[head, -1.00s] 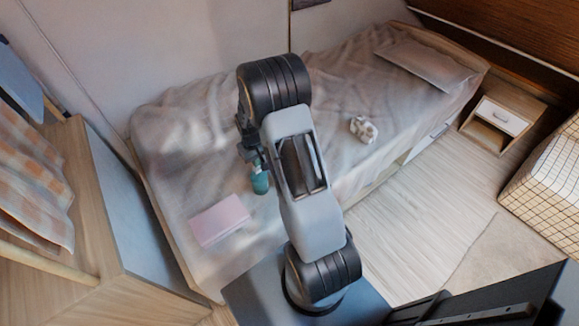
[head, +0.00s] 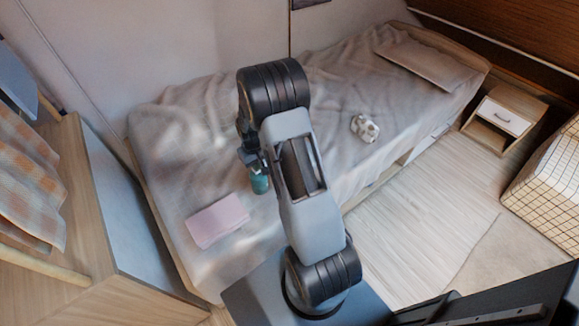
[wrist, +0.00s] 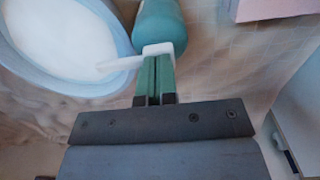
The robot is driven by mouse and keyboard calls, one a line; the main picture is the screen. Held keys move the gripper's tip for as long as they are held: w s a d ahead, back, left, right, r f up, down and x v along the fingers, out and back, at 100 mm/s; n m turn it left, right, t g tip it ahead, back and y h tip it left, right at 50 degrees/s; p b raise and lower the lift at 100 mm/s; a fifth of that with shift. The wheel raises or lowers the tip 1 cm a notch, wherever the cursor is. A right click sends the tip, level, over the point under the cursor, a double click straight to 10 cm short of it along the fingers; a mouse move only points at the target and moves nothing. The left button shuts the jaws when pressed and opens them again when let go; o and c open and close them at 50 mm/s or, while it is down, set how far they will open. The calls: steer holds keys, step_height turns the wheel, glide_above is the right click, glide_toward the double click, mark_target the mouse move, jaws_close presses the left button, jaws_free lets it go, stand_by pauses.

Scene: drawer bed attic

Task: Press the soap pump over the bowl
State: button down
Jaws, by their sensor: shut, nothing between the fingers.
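The teal soap bottle (head: 260,184) stands on the bed under my gripper; its top is hidden there in the head view. In the wrist view the bottle body (wrist: 158,24) carries a white pump head (wrist: 158,48), whose nozzle (wrist: 118,64) points left over the bowl. The bowl (wrist: 108,80) has a pale blue rim and a white inside. It is hidden in the head view. My gripper (wrist: 156,60) is shut and empty, its green fingertips at the pump head's edge. I cannot tell whether they touch it. My gripper also shows in the head view (head: 258,166).
A pink box or book (head: 217,221) lies on the bed near the bottle, to its lower left in the head view. A small whitish patterned object (head: 364,128) lies farther right on the bed. A wooden nightstand (head: 503,118) stands at the right. The floor beside the bed is clear.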

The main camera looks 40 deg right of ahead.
steer(key=shift+r, duration=0.1)
steer(key=shift+r+p, duration=1.25)
steer(key=shift+r, duration=0.4)
steer(key=shift+f, duration=0.2)
steer(key=shift+f+b, duration=1.35)
steer(key=shift+f, duration=0.2)
steer(key=shift+r, duration=0.15)
steer(key=shift+r+p, duration=1.2)
steer(key=shift+r, duration=0.4)
step_height(320, 180, up, 6)
steer(key=p, duration=0.4)
